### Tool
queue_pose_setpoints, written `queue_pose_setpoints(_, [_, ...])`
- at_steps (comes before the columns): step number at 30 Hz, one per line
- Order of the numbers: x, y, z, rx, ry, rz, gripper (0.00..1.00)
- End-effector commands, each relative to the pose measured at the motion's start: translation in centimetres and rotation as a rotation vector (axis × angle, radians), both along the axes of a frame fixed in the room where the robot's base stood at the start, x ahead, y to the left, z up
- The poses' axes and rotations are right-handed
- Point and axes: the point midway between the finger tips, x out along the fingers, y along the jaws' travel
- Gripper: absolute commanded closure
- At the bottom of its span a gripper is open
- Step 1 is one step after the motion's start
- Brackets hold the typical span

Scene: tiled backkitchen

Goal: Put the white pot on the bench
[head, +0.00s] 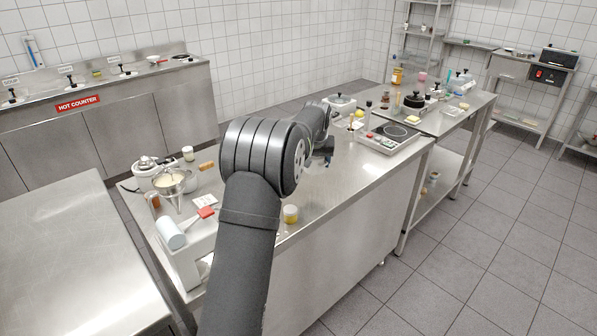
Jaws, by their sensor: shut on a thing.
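My gripper (326,154) is over the middle of the long steel bench (345,183), mostly hidden behind my own arm. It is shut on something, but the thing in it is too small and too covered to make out. A small dark, bluish shape shows just below the gripper. A white, round, pot-like thing with a dark top (340,102) stands on the far part of the bench, beyond my gripper and apart from it. I cannot tell for sure that it is the white pot.
A hot plate (390,136) and several small bottles stand to the right. A funnel stand (170,184) and a white appliance (187,250) crowd the left end. A black pot (413,101) is on the far table.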

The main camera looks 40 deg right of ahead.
Motion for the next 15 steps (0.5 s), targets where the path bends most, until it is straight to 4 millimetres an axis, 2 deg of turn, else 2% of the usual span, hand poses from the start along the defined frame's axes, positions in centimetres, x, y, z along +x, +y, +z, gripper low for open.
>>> queue_pose_setpoints(1, [1.3,0.2,-0.8,0.0,0.0,0.004,0.72])
queue_pose_setpoints(6, [4.5,0.7,-2.7,-0.001,0.001,0.002,0.72])
queue_pose_setpoints(10, [5.7,0.9,-3.4,-0.001,-0.001,0.0,0.72])
queue_pose_setpoints(15, [6.0,0.9,-4.3,0.0,-0.001,-0.001,0.72])
